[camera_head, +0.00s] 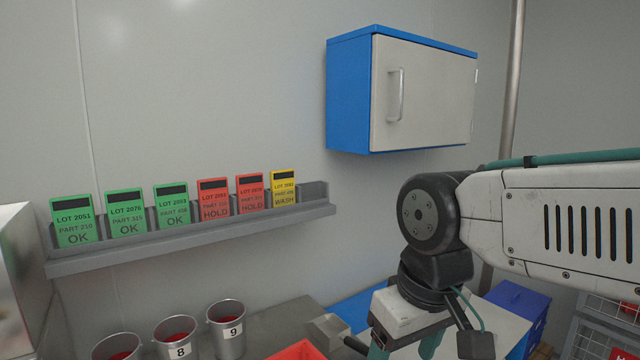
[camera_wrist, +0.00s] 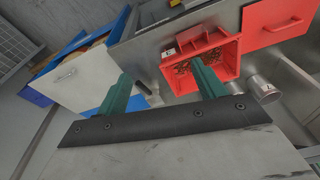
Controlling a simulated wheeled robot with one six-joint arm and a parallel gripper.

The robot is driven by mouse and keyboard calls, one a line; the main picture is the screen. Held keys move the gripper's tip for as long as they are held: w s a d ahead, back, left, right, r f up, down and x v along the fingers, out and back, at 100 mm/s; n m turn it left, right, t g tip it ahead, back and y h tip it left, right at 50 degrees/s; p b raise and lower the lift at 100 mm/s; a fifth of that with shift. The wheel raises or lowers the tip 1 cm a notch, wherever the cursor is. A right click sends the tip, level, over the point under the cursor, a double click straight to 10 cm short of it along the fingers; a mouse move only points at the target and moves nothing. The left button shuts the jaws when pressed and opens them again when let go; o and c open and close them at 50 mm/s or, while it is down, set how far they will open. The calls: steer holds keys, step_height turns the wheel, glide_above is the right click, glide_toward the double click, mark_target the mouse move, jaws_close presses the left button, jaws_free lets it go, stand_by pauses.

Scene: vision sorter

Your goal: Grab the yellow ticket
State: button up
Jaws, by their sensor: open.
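The yellow ticket (camera_head: 283,189) stands upright in the grey wall rack (camera_head: 190,236), at the right end of the row. It reads LOT 2093 and WASH; the part line is too small to read surely. My gripper is low at the right in the head view, well apart from the ticket. In the wrist view its two green fingers (camera_wrist: 162,88) are spread apart with nothing between them. The ticket does not show in the wrist view.
Red HOLD tickets (camera_head: 213,199) and green OK tickets (camera_head: 126,212) stand left of the yellow one. A blue wall cabinet (camera_head: 350,95) hangs to the upper right. Metal buckets (camera_head: 226,328) stand below the rack. A red crate (camera_wrist: 237,53) shows in the wrist view.

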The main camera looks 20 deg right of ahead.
steer(key=w+a+r+t+y, duration=0.1)
steer(key=w+r+t, duration=0.15)
steer(key=w, duration=0.35)
steer(key=w+r+n+t, duration=0.1)
steer(key=w+r, duration=0.3)
steer(key=w, duration=0.2)
steer(key=w+a+r+t+y, duration=0.1)
steer(key=w+r, duration=0.2)
steer(key=w, duration=0.4)
steer(key=t, duration=0.6)
glide_toward(283, 173)
steer(key=shift+n+g, duration=0.25)
steer(key=shift+n, duration=0.15)
steer(key=x, duration=0.7)
steer(key=shift+w, duration=0.3)
steer(key=shift+w+a+f, duration=0.1)
steer(key=shift+w+f, duration=0.05)
steer(key=shift+w, duration=0.3)
steer(key=c, duration=0.7)
